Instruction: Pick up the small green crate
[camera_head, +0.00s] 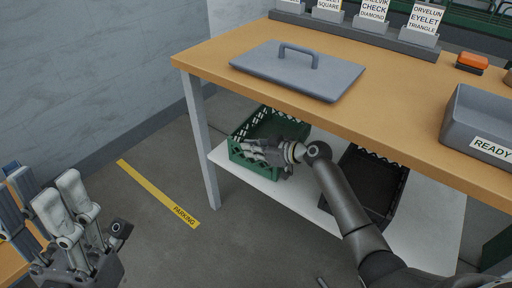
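The small green crate (248,167) stands on the white lower shelf of the workbench, toward its left end. It looks empty where I can see inside. My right gripper (256,151) is at the crate's front side, its fingers overlapping the front rim and hiding part of it. I cannot tell whether the fingers touch or close on the rim. My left gripper (92,212) is at the lower left, fingers pointing up and spread, with nothing between them, far from the crate.
A dark crate (372,178) stands to the right on the same shelf (222,158). The wooden tabletop (215,60) overhangs both. On it are a grey lid (270,72) and a grey READY bin (478,125). A table leg (199,140) stands left of the crate. Floor by the PARKING strip (150,188) is clear.

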